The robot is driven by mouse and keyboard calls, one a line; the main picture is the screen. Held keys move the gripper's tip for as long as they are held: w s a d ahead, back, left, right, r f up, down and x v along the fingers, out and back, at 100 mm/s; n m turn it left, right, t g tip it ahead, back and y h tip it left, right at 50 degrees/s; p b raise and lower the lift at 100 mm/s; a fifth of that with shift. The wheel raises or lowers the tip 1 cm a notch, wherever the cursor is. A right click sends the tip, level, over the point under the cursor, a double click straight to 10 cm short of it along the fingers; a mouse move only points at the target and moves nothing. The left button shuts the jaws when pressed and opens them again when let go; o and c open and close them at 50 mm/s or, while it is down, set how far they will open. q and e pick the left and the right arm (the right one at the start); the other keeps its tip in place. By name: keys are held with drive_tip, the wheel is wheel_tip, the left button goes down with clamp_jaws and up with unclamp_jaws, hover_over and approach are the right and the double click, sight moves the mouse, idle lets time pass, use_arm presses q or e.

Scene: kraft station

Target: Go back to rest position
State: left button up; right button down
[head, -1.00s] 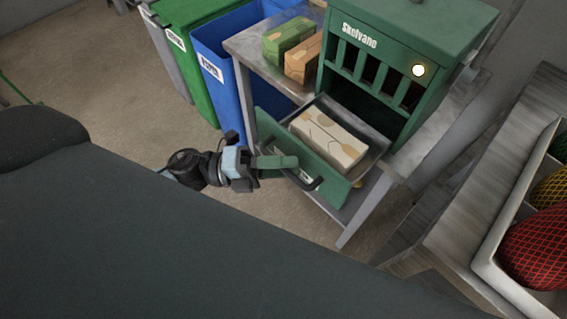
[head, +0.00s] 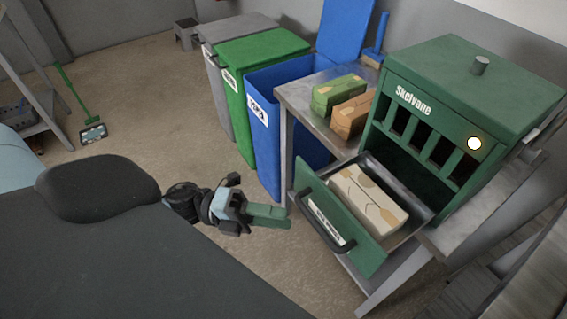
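My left gripper (head: 268,215) shows in the head view, with a pale blue and black body and a green block at its tip. It is left of the drawer handle (head: 328,238) and apart from it. I see it from the side, so I cannot tell how far its fingers are apart. The green Skelvane cabinet (head: 490,88) has its drawer (head: 364,258) pulled out. A cream-and-tan box (head: 366,203) lies in the drawer. My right gripper is out of view.
A green box (head: 338,93) and an orange-brown box (head: 352,115) stand on the metal table (head: 298,100) left of the cabinet. Blue (head: 262,130), green (head: 240,115) and grey bins (head: 213,95) stand left of it. A broom (head: 92,132) is at far left; open floor (head: 150,110) lies between.

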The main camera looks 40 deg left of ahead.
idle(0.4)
